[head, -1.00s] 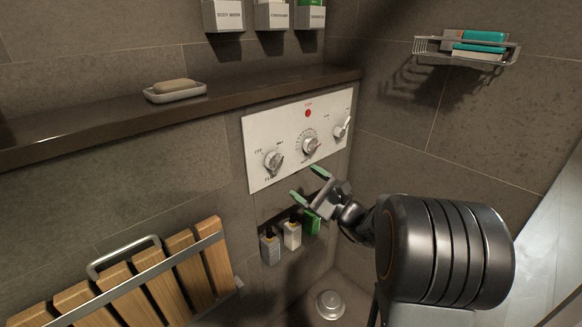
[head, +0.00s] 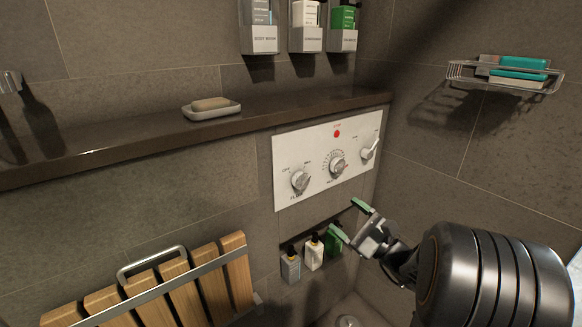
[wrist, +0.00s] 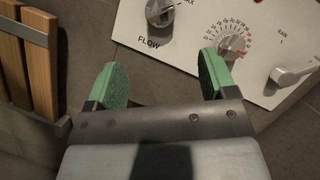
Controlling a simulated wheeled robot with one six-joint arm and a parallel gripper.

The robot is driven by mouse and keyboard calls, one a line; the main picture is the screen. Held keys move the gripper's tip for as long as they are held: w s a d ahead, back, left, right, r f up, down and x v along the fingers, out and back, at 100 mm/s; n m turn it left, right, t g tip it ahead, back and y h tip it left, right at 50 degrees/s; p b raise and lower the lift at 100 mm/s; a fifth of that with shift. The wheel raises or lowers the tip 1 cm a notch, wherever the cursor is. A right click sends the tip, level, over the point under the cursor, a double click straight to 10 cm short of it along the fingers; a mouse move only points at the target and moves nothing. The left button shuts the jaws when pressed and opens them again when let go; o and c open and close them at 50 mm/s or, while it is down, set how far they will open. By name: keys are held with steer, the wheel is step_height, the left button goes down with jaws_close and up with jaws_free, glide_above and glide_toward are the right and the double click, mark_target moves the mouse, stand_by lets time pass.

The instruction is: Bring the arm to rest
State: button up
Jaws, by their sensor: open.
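My gripper (head: 350,219) has green finger pads and is in front of the tiled wall, below the white control panel (head: 322,183). Its jaws are apart with nothing between them. In the wrist view, my gripper (wrist: 160,82) is also open and empty, with the panel (wrist: 200,25) beyond it. The panel carries a flow knob (head: 300,181), a dial with a scale (head: 338,167), a lever knob (head: 370,150) and a red button (head: 336,133). The fingers appear clear of the knobs.
Small bottles (head: 314,254) stand in a niche beside my gripper. A slatted wooden seat (head: 165,285) is at lower left. A dark ledge (head: 130,140) carries a soap dish (head: 212,112). Dispensers (head: 306,38) hang above. A wire rack (head: 507,76) is on the right wall.

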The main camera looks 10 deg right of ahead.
steer(key=s+a+r+n+g+h+p, duration=0.1)
steer(key=s+a+r+n+g+p, duration=0.45)
steer(key=a+g+p, duration=0.2)
steer(key=s+a+r+n+g+h+p, duration=0.1)
steer(key=s+a+r+n+g+p, duration=0.35)
steer(key=a+n+g+p, duration=0.35)
steer(key=s+d+r+n+t+h+p, duration=0.1)
steer(key=s+d+r+n+h+p, duration=0.1)
steer(key=p, duration=0.5)
steer(key=s+d+r+n+t+h+p, duration=0.1)
steer(key=d+r+n+h+p, duration=0.4)
steer(key=r+h+p, duration=0.3)
steer(key=shift+s+d+r+n+h, duration=0.25)
steer(key=shift+s+r+n+h, duration=0.2)
steer(key=shift+r+h, duration=0.2)
steer(key=shift+c, duration=0.4)
